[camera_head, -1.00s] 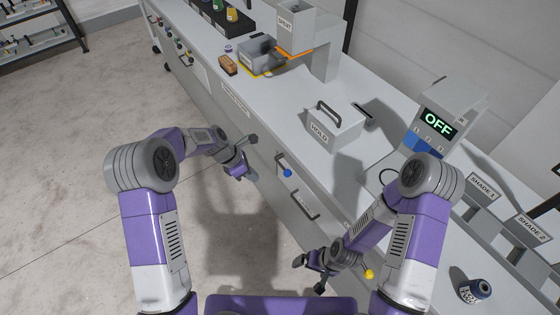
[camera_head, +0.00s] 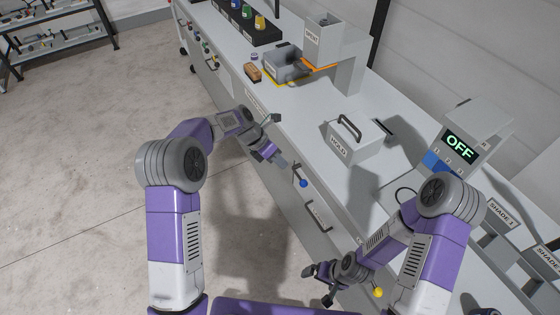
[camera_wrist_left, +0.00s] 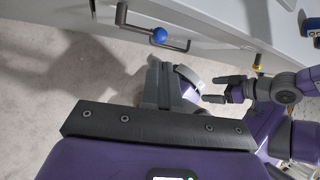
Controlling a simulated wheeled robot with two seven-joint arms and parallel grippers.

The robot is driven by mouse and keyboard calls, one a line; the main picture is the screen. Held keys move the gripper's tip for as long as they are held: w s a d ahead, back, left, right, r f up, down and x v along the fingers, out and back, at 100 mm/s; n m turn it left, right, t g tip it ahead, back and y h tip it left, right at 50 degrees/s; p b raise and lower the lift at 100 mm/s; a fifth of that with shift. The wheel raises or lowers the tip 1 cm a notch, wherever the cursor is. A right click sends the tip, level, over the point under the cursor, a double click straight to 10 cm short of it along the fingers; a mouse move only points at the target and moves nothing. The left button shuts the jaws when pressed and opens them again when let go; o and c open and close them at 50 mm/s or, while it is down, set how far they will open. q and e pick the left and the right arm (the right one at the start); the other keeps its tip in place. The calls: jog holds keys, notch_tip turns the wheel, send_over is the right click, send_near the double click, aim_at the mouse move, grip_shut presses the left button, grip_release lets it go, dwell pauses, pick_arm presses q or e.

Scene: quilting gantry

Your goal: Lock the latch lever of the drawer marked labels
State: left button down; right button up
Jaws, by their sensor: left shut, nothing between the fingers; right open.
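A latch lever with a blue knob (camera_head: 303,183) is on the front of the bench drawers; the knob also shows in the left wrist view (camera_wrist_left: 158,36). A drawer handle (camera_head: 318,215) is just below it to the right. My left gripper (camera_head: 281,161) is shut and empty, up and left of the blue knob and apart from it. Its fingers (camera_wrist_left: 155,88) point toward the drawer fronts in the wrist view. My right gripper (camera_head: 318,283) is open, low in front of the bench, left of a yellow knob (camera_head: 378,292). I cannot read a "labels" marking.
The long bench (camera_head: 300,115) runs diagonally. On it stand a lidded box marked HOLD (camera_head: 350,140), a grey press-like unit (camera_head: 333,45) and a control box reading OFF (camera_head: 461,146). Several small knobs (camera_head: 205,48) line the far front.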

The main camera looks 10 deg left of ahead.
aim_at(302, 182)
pick_arm(q)
jog(key=b+x, duration=0.1)
jog(key=x, duration=0.9)
jog(key=shift+d+f+b, duration=0.1)
jog(key=shift+f+b, duration=0.15)
jog(key=shift+b, duration=0.1)
jog(key=shift+d, duration=0.15)
